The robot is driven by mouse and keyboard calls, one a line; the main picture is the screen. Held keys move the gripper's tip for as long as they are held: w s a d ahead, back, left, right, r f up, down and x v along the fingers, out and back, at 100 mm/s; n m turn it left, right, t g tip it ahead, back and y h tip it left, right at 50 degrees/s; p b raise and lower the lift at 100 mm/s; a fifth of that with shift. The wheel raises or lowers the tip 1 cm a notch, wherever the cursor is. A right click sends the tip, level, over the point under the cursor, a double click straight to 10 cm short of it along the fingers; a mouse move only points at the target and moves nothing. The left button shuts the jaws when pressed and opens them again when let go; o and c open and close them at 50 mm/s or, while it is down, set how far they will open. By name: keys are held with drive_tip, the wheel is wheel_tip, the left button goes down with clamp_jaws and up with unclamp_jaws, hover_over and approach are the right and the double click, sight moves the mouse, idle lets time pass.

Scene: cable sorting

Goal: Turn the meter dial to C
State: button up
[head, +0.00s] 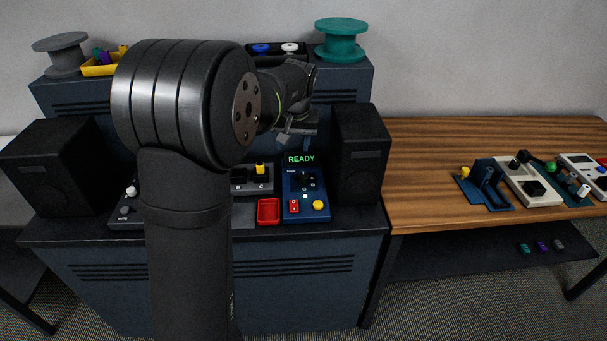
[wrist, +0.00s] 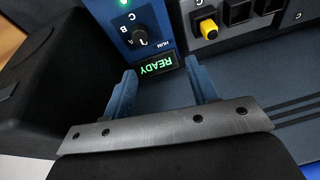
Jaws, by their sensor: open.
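The meter is a blue panel (head: 291,208) at the right of the console, with a green READY display (head: 301,158) above it. Its small black dial (head: 304,180) has letters around it. In the wrist view the dial (wrist: 139,38) appears upside down near the top, with B and C readable to its upper left. I cannot tell surely which letter it points at. My gripper (head: 298,136) is above and behind the panel in the head view. In the wrist view my gripper (wrist: 163,80) is open and empty, its blue fingers either side of the READY display (wrist: 158,65), apart from the dial.
A black speaker (head: 361,160) stands close at the panel's right. A grey module with a yellow plug (head: 260,169) is to its left, and a red tray (head: 268,212) is at the front. My arm hides the console's middle. A wooden table (head: 440,150) is at the right.

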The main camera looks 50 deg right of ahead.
drive_tip(key=s+r+n+h, duration=0.1)
drive_tip(key=s+r+n, duration=0.15)
drive_tip(key=s, duration=0.25)
drive_tip(key=t, duration=0.1)
approach(303, 175)
drive_tip(key=shift+n, duration=0.35)
drive_tip(key=x, duration=0.9)
drive_tip(key=shift+s, duration=0.1)
drive_tip(key=c, duration=1)
